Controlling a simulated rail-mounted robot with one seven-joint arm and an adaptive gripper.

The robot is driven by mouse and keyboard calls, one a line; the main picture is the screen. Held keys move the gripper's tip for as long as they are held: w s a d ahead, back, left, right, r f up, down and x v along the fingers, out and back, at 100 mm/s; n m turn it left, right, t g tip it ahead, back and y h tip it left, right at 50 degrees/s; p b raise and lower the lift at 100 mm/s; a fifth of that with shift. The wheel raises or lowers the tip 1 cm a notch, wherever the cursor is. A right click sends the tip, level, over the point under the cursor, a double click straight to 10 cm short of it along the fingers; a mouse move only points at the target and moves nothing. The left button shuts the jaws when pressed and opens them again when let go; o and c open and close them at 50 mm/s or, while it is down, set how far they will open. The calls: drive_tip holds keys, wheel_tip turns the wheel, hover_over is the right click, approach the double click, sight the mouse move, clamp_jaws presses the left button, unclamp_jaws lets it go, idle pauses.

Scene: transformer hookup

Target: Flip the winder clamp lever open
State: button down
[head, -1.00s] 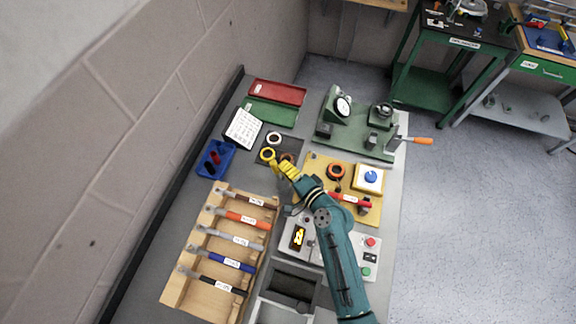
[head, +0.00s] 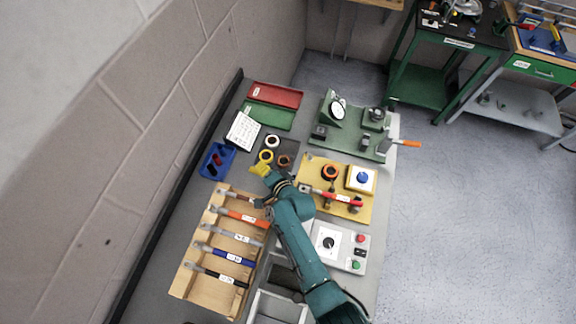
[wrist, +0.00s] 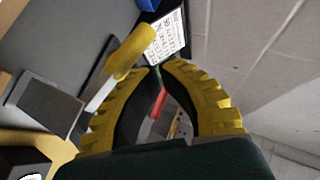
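A green bench machine (head: 357,147) with a round dial stands at the far end of the table. An orange-handled lever (head: 408,143) sticks out sideways from its right end, past the table edge; I cannot tell for sure that it is the winder clamp lever. My gripper (head: 263,171) is well left of the machine, near the rings. The wrist view shows my gripper's two yellow fingers (wrist: 160,66) with a gap between their tips and nothing held there. A yellow rounded piece (wrist: 130,52) with a pale shaft shows beside the left finger; I cannot tell what it is.
A wooden rack (head: 187,279) with several handled tools lies nearest me. A yellow board (head: 306,174) carries an orange ring, a blue knob and a red-handled tool. A blue bin (head: 222,152), a paper sheet (head: 243,131) and red (head: 275,95) and green (head: 269,115) trays line the wall side.

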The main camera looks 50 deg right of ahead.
drive_tip(key=shift+w+a+f, duration=0.15)
drive_tip(key=shift+w+f, duration=0.2)
drive_tip(key=shift+f, duration=0.1)
drive_tip(key=shift+f+b, duration=0.15)
drive_tip(key=shift+b, duration=0.15)
drive_tip(key=r+p, duration=0.2)
drive_tip(key=r, duration=0.1)
drive_tip(key=d+r+p, duration=0.1)
drive_tip(key=shift+s+r+p, duration=0.25)
drive_tip(key=shift+r+p, duration=0.1)
drive_tip(key=shift+r, duration=0.05)
drive_tip(key=s+a+r+p, duration=0.2)
drive_tip(key=s+a+r, duration=0.2)
drive_tip(key=r, duration=0.3)
drive_tip(key=shift+s+r, duration=0.15)
